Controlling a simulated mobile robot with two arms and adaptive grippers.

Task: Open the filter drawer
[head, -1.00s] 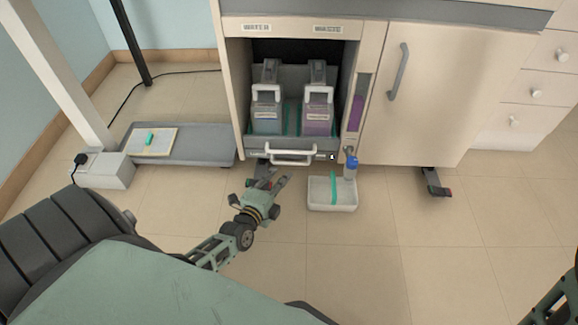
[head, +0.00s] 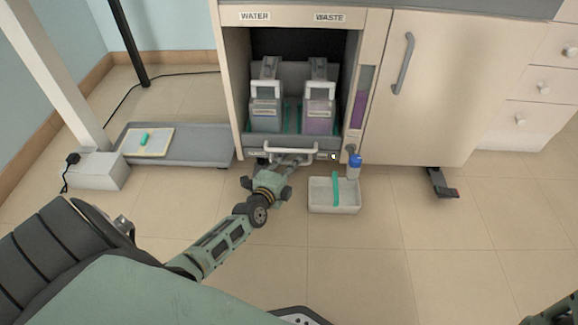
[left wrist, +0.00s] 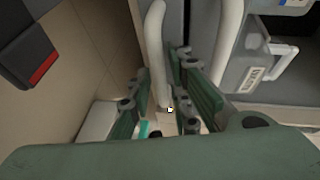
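The low drawer front (head: 318,147) with a white bar handle (head: 290,149) sits at the bottom of the open cabinet bay. Its small label is too small to read. The drawer looks shut. My left gripper (head: 290,162) is at the handle, reaching from the front and below. In the left wrist view the white handle (left wrist: 156,50) runs between the two spread fingers of the left gripper (left wrist: 165,105), which look open and not clamped on it. Only a piece of my right arm shows at the bottom right corner; its gripper is out of view.
Above the drawer stand a grey-labelled container (head: 266,115) and a purple one (head: 318,116), under WATER and WASTE signs. A grey platform (head: 195,142) lies left.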

